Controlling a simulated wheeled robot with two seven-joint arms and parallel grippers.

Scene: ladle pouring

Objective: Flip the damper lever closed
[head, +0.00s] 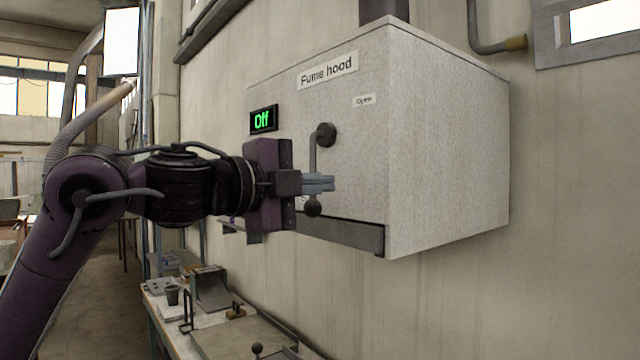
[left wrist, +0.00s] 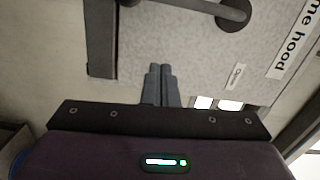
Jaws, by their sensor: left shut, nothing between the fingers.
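The damper lever (head: 313,158) is a grey bar with a dark round pivot (head: 326,132) and a dark ball knob (head: 313,206). It hangs downward on the front of the fume hood (head: 440,130). My left gripper (head: 332,183) is shut and empty, its fingers crossing in front of the lower lever bar just above the knob. In the left wrist view the lever (left wrist: 190,5) runs along the top edge, and the shut fingertips (left wrist: 160,67) are apart from it in the picture. Whether they touch is unclear. My right gripper is not in view.
A display (head: 263,120) reads "Off". An "Open" label (head: 364,100) is right of and above the pivot; another label beside the fingers is mostly hidden. A dark ledge (head: 345,234) runs along the hood's bottom. A cluttered bench (head: 200,310) stands below.

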